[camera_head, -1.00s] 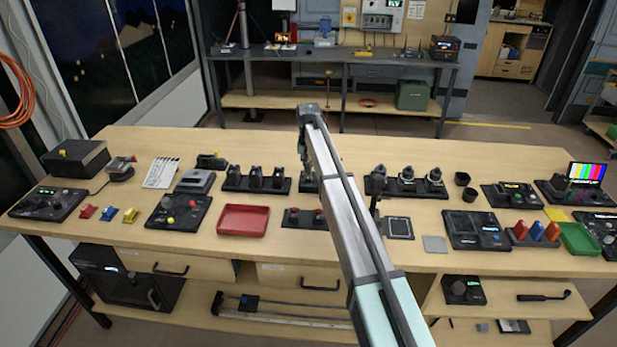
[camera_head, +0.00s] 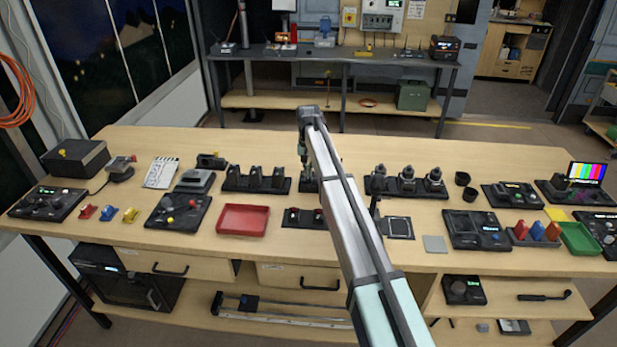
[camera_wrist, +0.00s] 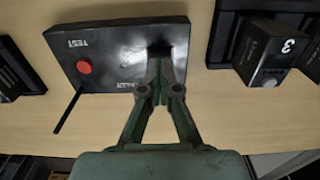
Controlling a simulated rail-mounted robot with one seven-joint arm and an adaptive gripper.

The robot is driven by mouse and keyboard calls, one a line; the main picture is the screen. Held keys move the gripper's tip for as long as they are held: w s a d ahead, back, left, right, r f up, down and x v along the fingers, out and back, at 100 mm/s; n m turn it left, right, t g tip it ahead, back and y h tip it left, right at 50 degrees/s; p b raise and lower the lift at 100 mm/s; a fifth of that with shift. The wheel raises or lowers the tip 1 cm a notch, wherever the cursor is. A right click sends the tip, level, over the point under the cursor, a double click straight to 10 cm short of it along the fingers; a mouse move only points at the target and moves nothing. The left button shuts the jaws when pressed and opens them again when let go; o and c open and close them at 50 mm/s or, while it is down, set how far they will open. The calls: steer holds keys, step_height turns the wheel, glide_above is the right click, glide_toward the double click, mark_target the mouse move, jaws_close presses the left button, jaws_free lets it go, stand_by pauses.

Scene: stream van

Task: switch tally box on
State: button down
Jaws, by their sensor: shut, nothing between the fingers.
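The tally box (camera_wrist: 120,65) is a dark, glossy box in the upper left of the wrist view. It carries a red round button (camera_wrist: 84,67), the word TEST, and partly covered lettering. My gripper (camera_wrist: 161,70) is shut and empty. Its fingertips are over the right part of the box and hide what lies there. I cannot tell whether they touch it. In the head view my arm (camera_head: 345,200) reaches over the middle of the bench and hides much of what is around the fingertips.
A dark unit marked 3 (camera_wrist: 265,55) stands right of the box in the wrist view, with a gap of bare wood. The wooden bench (camera_head: 130,150) also holds a red tray (camera_head: 243,219), a green tray (camera_head: 580,238) and several control panels.

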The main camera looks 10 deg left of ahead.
mark_target(308, 178)
steer(key=shift+f+b, duration=0.3)
steer(key=shift+f, duration=0.55)
stand_by(0.4)
steer(key=shift+r+p, duration=1.55)
steer(key=shift+r, duration=1.95)
